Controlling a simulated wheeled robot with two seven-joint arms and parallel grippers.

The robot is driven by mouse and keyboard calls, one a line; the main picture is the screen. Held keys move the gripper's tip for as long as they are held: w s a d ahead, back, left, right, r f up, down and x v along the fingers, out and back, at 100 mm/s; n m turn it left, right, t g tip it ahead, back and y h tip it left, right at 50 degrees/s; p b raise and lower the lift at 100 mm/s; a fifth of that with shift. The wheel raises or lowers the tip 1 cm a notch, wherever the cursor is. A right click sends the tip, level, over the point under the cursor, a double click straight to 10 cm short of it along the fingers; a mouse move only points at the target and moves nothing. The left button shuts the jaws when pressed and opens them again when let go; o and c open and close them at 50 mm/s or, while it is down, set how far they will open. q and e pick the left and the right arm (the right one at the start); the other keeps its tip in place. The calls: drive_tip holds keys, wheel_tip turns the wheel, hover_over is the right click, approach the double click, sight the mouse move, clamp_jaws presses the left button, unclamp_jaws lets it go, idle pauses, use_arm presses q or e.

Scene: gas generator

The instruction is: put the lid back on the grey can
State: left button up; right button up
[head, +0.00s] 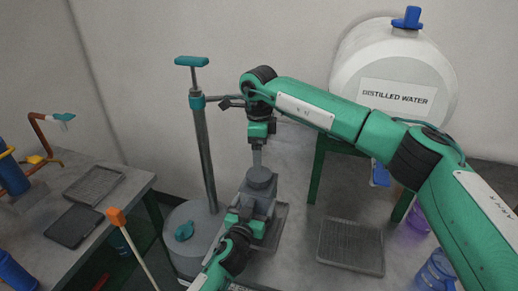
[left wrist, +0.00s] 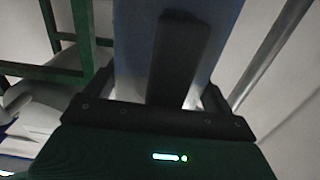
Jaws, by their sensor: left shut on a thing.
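The grey can (head: 260,194) stands upright at the table's left side, beside the pump. A dark grey round piece (head: 259,177), which looks like the lid, is at its top; I cannot tell whether it is seated. My left gripper (head: 252,208) is shut on the can's body from the near side. In the left wrist view a blue-grey surface (left wrist: 215,50) fills the space behind a dark finger. My right gripper (head: 257,158) points straight down over the round piece, its tips at or just above it. Whether its jaws are shut on the lid is too small to tell.
A hand pump (head: 203,140) rises from a grey drum (head: 180,255) just left of the can. A teal cap (head: 184,231) is on the drum. A distilled water tank (head: 385,65) stands at the back right. A dark tray (head: 351,246) lies on the right.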

sight(259, 174)
drive_tip(key=shift+n, duration=1)
drive_tip(key=shift+f, duration=3.95)
drive_tip(key=c, duration=1)
drive_tip(key=m, duration=1.1)
drive_tip(key=shift+m, duration=0.3)
drive_tip(key=o, duration=1.1)
